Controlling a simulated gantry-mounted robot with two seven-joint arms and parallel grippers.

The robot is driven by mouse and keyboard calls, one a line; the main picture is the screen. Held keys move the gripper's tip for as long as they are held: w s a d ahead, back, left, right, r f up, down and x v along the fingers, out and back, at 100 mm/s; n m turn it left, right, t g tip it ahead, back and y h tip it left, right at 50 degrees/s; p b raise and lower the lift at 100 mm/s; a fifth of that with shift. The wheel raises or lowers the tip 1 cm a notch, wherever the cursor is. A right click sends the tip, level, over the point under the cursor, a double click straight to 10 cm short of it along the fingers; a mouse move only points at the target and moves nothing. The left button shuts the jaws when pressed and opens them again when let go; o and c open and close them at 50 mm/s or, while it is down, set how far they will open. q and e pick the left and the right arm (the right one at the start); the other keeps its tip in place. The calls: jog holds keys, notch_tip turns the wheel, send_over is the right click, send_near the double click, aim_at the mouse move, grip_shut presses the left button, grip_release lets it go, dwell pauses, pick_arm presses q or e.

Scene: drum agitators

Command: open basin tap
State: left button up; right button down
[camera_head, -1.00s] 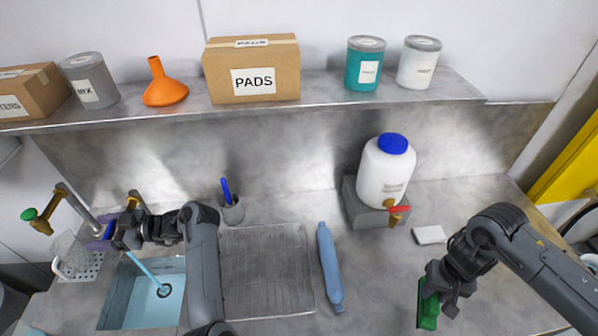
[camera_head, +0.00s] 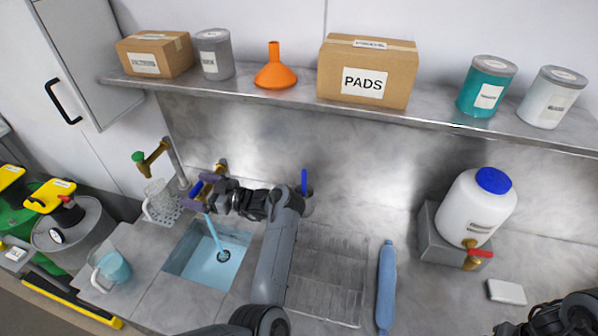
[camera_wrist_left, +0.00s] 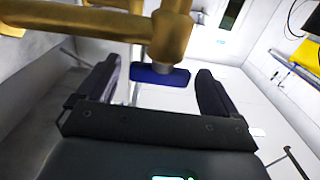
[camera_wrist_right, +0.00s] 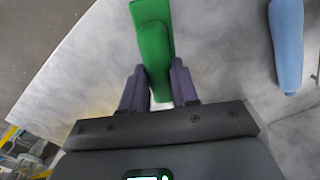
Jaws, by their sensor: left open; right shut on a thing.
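The basin tap (camera_head: 220,168) is brass with a blue lever (camera_wrist_left: 160,76). In the left wrist view the lever lies between the open fingers of my left gripper (camera_wrist_left: 155,88), with visible room on both sides; I cannot tell whether they touch it. In the head view my left gripper (camera_head: 203,192) is at the tap. A light-blue stream of water (camera_head: 214,233) runs down into the basin (camera_head: 190,255). My right gripper (camera_wrist_right: 158,88) is shut on a green object (camera_wrist_right: 153,40) in the right wrist view. In the head view its fingers are out of sight.
A second brass tap (camera_head: 152,158) with a green knob stands left of the basin.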

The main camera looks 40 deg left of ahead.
notch_tip(320, 180, down, 2)
jog(key=shift+f+b, duration=0.25)
jog(key=shift+b, duration=0.85)
pick_arm(q)
jog(key=v, duration=0.9)
pick_arm(e)
jog(key=shift+f, duration=0.1)
jog(key=shift+d, duration=0.1)
